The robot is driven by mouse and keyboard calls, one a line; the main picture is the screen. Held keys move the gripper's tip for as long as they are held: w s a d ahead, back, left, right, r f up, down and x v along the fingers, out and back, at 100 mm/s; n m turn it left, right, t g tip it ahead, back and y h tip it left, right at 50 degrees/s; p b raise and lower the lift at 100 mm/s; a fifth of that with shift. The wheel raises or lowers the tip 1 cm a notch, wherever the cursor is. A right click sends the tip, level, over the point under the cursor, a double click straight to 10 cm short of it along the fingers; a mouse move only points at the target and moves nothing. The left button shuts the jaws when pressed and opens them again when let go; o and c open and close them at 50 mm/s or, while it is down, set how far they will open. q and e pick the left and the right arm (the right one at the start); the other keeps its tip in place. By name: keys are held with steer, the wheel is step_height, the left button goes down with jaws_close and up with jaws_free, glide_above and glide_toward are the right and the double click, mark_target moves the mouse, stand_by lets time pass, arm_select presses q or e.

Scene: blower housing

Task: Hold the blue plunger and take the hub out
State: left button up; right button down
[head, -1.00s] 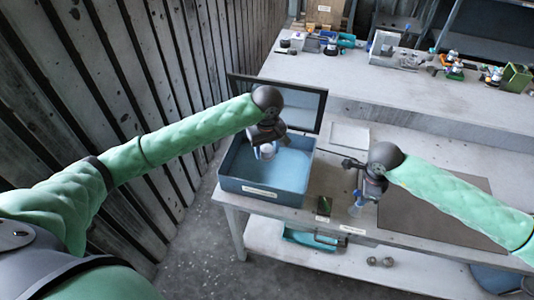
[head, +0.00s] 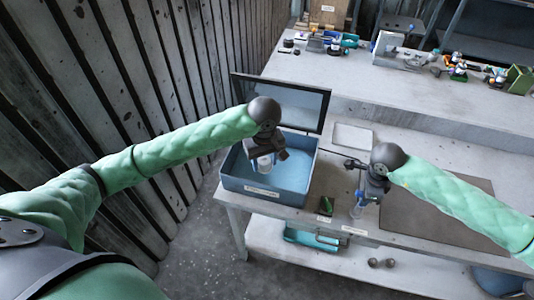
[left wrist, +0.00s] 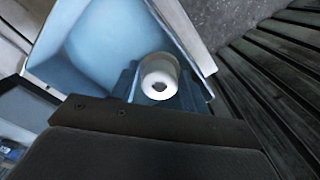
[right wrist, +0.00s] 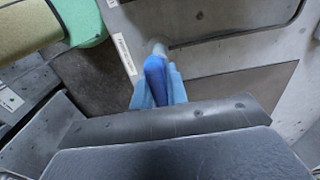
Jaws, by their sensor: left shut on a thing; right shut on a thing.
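My left gripper (head: 263,158) is above the open blue box and shut on a white round hub. The hub (left wrist: 158,75) shows in the left wrist view as a white cylinder with a dark hole in its end, between the blue fingers. The blue box's floor lies below it. My right gripper (head: 360,190) is over the front of the bench, right of the box, shut on the blue plunger. The plunger (right wrist: 155,78) is between the fingers in the right wrist view, with a pale grey tip. The fingers partly hide both things.
The blue box (head: 262,195) has its dark-framed lid (head: 290,103) raised at the back. A pale flat tray (head: 352,137) and a dark mat (head: 425,212) lie on the bench. A small green-and-dark item (head: 326,206) is near the front edge. Several parts stand on the rear table.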

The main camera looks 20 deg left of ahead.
arm_select(q)
steer(key=s, duration=0.8)
steer(key=shift+s, duration=0.3)
arm_select(e)
steer(key=shift+r, duration=2.25)
steer(key=c, duration=1.3)
jaws_free()
steer(key=shift+r, duration=0.1)
step_height(320, 180, up, 12)
steer(key=shift+f, duration=0.1)
